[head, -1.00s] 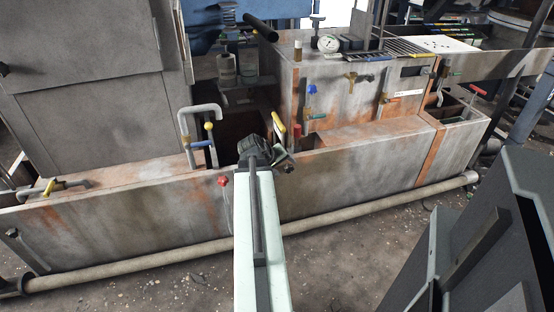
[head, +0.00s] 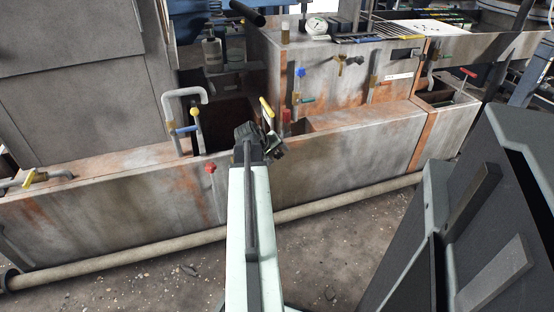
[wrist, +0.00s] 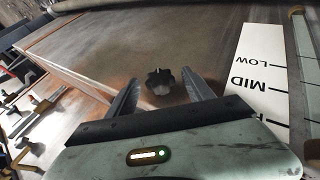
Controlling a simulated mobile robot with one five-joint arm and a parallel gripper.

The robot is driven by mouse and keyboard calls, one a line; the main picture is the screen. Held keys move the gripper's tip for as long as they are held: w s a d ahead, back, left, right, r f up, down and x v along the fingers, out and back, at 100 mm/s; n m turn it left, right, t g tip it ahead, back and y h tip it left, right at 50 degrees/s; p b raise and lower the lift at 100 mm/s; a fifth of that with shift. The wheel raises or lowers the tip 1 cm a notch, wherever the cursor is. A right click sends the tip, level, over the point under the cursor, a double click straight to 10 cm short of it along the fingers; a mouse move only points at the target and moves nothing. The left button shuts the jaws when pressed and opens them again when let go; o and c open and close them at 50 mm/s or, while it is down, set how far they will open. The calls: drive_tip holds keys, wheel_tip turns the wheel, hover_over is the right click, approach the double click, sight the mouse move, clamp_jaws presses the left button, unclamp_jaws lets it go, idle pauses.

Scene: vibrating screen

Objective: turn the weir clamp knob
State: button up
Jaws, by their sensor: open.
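A dark lobed knob (wrist: 160,81), which I take for the weir clamp knob, stands out from a brownish metal surface in the wrist view. My gripper (wrist: 160,76) is open, with one finger on each side of the knob in the picture. I cannot tell whether the fingers reach level with it; no contact is clear. In the head view my gripper (head: 268,143) is at the end of my pale arm, over the front trough, and I cannot make out the dark knob there.
A white LOW/MID scale plate (wrist: 262,85) is right of the knob. A yellow-handled lever (head: 267,108), a bent grey pipe (head: 168,105) and a red knob (head: 210,167) are near my arm. A long pipe (head: 120,258) runs along the trough's foot.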

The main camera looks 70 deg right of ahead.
drive_tip(key=shift+r, duration=0.1)
clamp_jaws()
drive_tip(key=shift+a, duration=0.25)
drive_tip(key=shift+d, duration=0.3)
